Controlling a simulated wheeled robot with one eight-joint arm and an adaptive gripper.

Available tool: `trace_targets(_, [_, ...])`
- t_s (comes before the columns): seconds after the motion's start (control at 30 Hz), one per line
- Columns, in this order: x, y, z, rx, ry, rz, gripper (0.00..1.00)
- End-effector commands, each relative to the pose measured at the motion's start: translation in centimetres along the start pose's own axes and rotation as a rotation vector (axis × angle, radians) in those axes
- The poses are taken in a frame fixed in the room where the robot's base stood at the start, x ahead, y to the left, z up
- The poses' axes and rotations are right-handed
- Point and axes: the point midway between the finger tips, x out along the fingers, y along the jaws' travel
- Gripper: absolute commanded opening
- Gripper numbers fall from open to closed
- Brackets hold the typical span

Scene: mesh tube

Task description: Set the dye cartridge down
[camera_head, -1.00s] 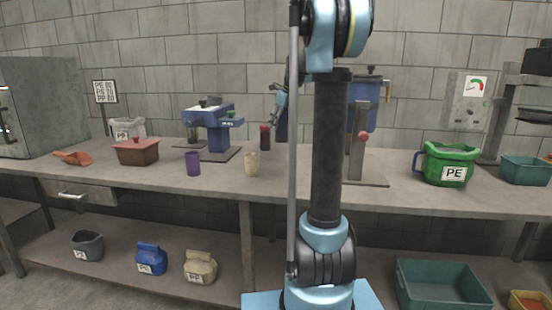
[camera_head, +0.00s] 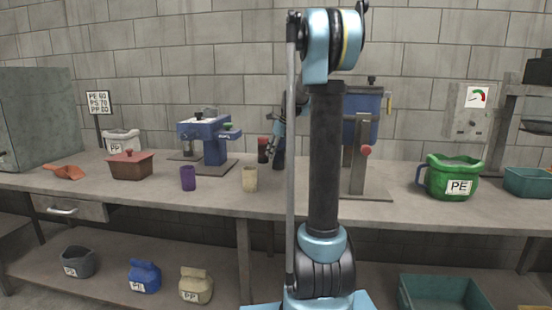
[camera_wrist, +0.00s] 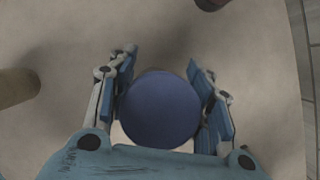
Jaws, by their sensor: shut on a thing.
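My gripper (camera_head: 276,143) is shut on a dark blue dye cartridge (camera_head: 279,160). In the wrist view the cartridge's round blue top (camera_wrist: 160,110) sits between the two fingers of the gripper (camera_wrist: 161,75). In the head view the cartridge is upright, with its lower end close to the bench top (camera_head: 310,200); I cannot tell whether it touches. A dark red-topped cartridge (camera_head: 263,150) stands just left of it. A cream cartridge (camera_head: 250,179) stands nearer the front edge, and a purple one (camera_head: 188,178) further left.
A blue press (camera_head: 212,140) stands behind to the left. Another blue machine (camera_head: 360,125) stands behind my arm to the right. A green PE jug (camera_head: 452,178) is further right. A red-brown lidded box (camera_head: 130,166) and orange scoop (camera_head: 63,171) are at the left.

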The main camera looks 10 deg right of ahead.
Motion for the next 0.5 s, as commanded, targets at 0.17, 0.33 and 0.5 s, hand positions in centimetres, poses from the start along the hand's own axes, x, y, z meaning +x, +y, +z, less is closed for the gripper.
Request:
trace_targets(0.17, [1.9,0.0,-0.7,0.000,0.000,0.000,0.18])
trace_targets(0.33, [1.9,0.0,-0.8,0.000,0.000,0.000,0.18])
trace_targets(0.5, [2.0,0.0,-0.8,0.000,0.000,0.000,0.51])
